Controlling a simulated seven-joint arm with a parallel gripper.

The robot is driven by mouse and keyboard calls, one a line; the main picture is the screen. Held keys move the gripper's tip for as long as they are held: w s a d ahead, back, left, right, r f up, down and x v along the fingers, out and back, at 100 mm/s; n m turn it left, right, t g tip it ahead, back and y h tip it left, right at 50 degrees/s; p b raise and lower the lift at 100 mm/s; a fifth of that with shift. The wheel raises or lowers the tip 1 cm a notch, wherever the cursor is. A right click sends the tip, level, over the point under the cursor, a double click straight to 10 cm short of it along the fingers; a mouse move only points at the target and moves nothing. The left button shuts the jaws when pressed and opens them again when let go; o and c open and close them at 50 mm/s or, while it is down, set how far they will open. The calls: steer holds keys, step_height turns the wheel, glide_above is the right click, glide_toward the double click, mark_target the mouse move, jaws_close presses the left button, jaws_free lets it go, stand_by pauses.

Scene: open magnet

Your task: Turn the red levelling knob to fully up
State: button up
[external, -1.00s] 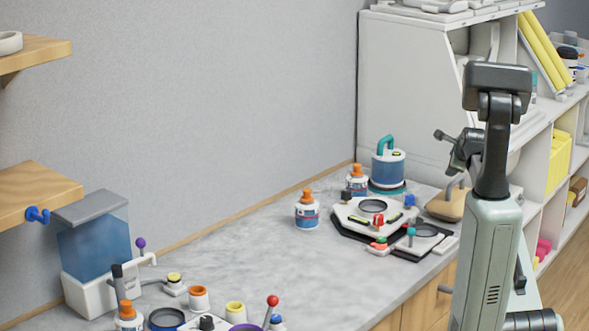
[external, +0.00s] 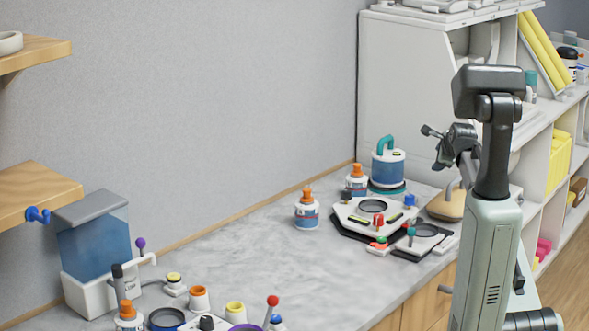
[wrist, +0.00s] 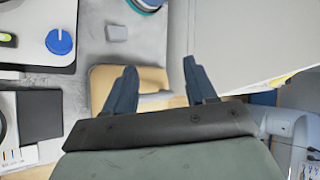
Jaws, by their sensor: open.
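The red knob (external: 378,219) stands on the front of a white levelling device (external: 352,212) with a round dark-rimmed disc on top, on the grey counter. A blue knob (external: 409,200) stands at the device's right corner and also shows at upper left in the wrist view (wrist: 60,41). My gripper (external: 431,148) is open and empty, raised above and to the right of the device, apart from both knobs. In the wrist view my open fingers (wrist: 158,77) hang over a tan block with a grey handle (wrist: 100,88). The red knob is outside the wrist view.
A second, red-topped button (external: 379,242) and a teal-topped stick (external: 411,233) sit just in front of the device. A blue canister (external: 388,166) and orange-capped bottles (external: 307,212) stand behind and left. The counter's middle is clear.

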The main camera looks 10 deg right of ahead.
steer(key=s+a+r+n+y, duration=0.1)
steer(key=a+r, duration=0.4)
steer(key=a, duration=0.4)
steer(key=m+g+y, duration=0.2)
steer(key=m+g, duration=0.1)
steer(key=g, duration=0.5)
glide_above(379, 216)
steer(key=s+d, duration=0.3)
steer(key=d, duration=0.2)
step_height(379, 216, down, 3)
steer(key=shift+m, duration=0.3)
steer(key=x, duration=1.3)
steer(key=shift+a+f, duration=0.2)
steer(key=shift+f, duration=0.05)
steer(key=shift+c, duration=0.5)
jaws_close()
steer(key=shift+w+n, duration=0.1)
steer(key=shift+n, duration=0.3)
